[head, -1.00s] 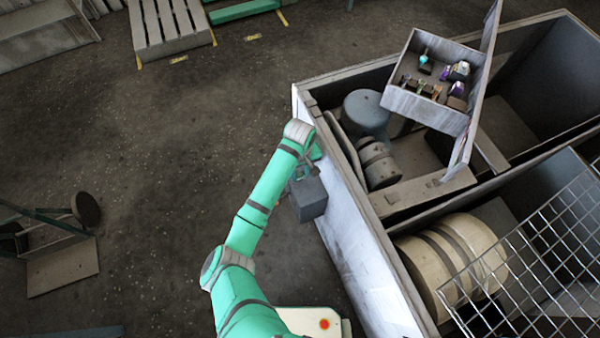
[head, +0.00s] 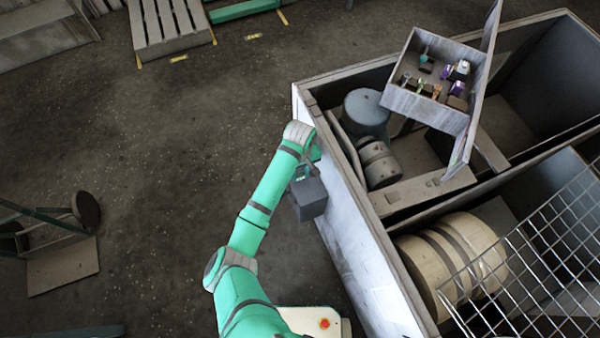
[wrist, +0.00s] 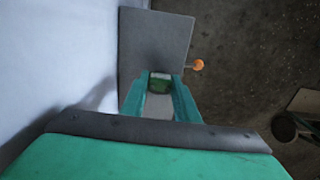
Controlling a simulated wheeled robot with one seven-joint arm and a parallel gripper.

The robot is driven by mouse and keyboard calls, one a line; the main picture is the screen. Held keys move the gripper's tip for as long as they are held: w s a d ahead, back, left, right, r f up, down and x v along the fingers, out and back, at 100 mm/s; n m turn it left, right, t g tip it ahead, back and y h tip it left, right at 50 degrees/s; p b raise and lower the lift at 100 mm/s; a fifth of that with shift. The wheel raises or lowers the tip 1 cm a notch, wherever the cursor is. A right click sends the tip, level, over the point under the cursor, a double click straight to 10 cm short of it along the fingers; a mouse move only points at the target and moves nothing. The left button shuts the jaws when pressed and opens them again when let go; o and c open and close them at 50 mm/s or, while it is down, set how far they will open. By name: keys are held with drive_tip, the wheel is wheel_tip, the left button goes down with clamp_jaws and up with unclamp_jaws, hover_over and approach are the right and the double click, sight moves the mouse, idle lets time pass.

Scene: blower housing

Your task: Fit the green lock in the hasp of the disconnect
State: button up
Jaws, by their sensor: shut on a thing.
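The disconnect is a grey box (head: 308,198) on the outer side of the pale housing wall; the wrist view shows its grey face (wrist: 150,35) with an orange-tipped handle (wrist: 197,64) sticking out at the right. My gripper (wrist: 161,82) is shut on the green lock (wrist: 160,87), which sits between the fingertips in front of the box. I cannot make out the hasp, the lock's shackle, or whether they touch. In the head view my gripper (head: 303,172) is at the box's upper end, and the lock is too small to tell.
The pale housing wall (wrist: 50,50) runs close along the left of my gripper in the wrist view. An open tray (head: 425,110) with several small coloured items stands over the housing. A wire mesh guard (head: 540,250) is at lower right.

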drive_tip(key=shift+f, duration=0.7)
drive_tip(key=o, duration=0.9)
drive_tip(key=shift+o, duration=0.2)
wheel_tip(320, 180, up, 11)
drive_tip(key=shift+f, duration=0.1)
idle(0.4)
